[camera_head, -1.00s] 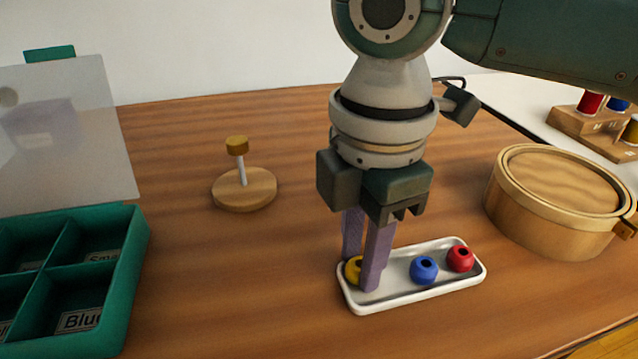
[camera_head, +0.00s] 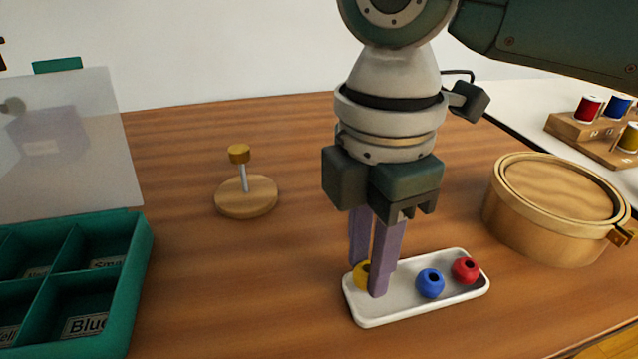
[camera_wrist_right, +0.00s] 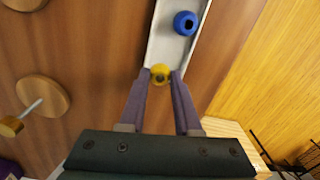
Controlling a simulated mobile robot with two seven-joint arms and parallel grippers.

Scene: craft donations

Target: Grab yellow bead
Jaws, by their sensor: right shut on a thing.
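The yellow bead (camera_head: 362,274) is at the left end of the white tray (camera_head: 388,315), partly hidden behind a finger in the head view. My right gripper (camera_head: 369,279) points down over the tray and is shut on the yellow bead. In the right wrist view, the yellow bead (camera_wrist_right: 160,74) sits between the tips of the right gripper (camera_wrist_right: 161,78). A blue bead (camera_head: 430,283) and a red bead (camera_head: 465,270) lie in the tray to its right. My left gripper is not in view.
A teal sorting box (camera_head: 142,262) with labelled compartments and a raised clear lid (camera_head: 80,150) is at the left. A wooden stand with a peg (camera_head: 246,197) is behind. A round wooden box (camera_head: 556,208) is at the right, with a thread rack (camera_head: 580,131) beyond. Bare table lies between.

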